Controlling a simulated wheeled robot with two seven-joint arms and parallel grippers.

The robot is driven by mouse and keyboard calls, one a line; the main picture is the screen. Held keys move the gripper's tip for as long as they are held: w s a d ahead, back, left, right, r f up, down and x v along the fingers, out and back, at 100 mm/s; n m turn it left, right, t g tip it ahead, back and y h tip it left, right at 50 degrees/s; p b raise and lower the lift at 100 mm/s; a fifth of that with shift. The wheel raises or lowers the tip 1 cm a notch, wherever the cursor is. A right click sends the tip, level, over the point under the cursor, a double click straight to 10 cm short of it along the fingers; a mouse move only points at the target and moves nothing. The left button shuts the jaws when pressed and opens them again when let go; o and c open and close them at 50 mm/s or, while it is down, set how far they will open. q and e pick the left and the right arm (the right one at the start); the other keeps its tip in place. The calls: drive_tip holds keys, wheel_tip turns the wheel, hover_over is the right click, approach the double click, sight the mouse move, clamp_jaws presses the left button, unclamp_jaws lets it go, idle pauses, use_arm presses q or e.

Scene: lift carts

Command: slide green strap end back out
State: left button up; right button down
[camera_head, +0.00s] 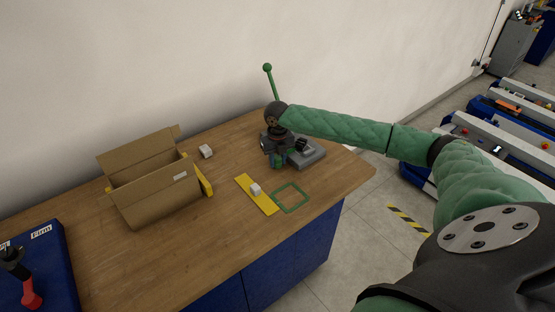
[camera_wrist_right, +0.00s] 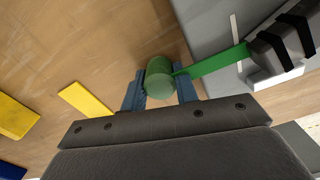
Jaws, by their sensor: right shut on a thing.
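The green strap (camera_wrist_right: 218,62) runs flat from a grey device on the table and ends in a green cylinder (camera_wrist_right: 160,77). My right gripper (camera_wrist_right: 160,90) has its blue fingers on both sides of this cylinder and is shut on it. The other end of the strap reaches the dark clamp part (camera_wrist_right: 283,45) of the grey device. In the head view my right gripper (camera_head: 278,160) is at the left side of the grey device (camera_head: 310,156), low over the table. My left gripper is not in view.
A green square outline (camera_head: 291,197) and a yellow strip (camera_head: 262,203) with a white block (camera_head: 255,189) lie in front. An open cardboard box (camera_head: 155,195) stands left, near another white block (camera_head: 206,151). A green-knobbed lever (camera_head: 271,82) rises behind my right arm.

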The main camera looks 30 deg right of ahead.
sight(263, 174)
drive_tip(key=shift+a+r, duration=0.1)
drive_tip(key=shift+a, duration=0.2)
drive_tip(key=a+p, duration=0.2)
drive_tip(key=a, duration=0.3)
drive_tip(key=shift+s, duration=0.2)
drive_tip(key=shift+a, duration=0.5)
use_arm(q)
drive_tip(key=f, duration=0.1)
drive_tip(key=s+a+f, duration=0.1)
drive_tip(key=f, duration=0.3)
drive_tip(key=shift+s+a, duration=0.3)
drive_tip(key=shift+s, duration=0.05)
use_arm(e)
drive_tip(key=c, duration=1.1)
unclamp_jaws()
drive_tip(key=shift+o, duration=0.2)
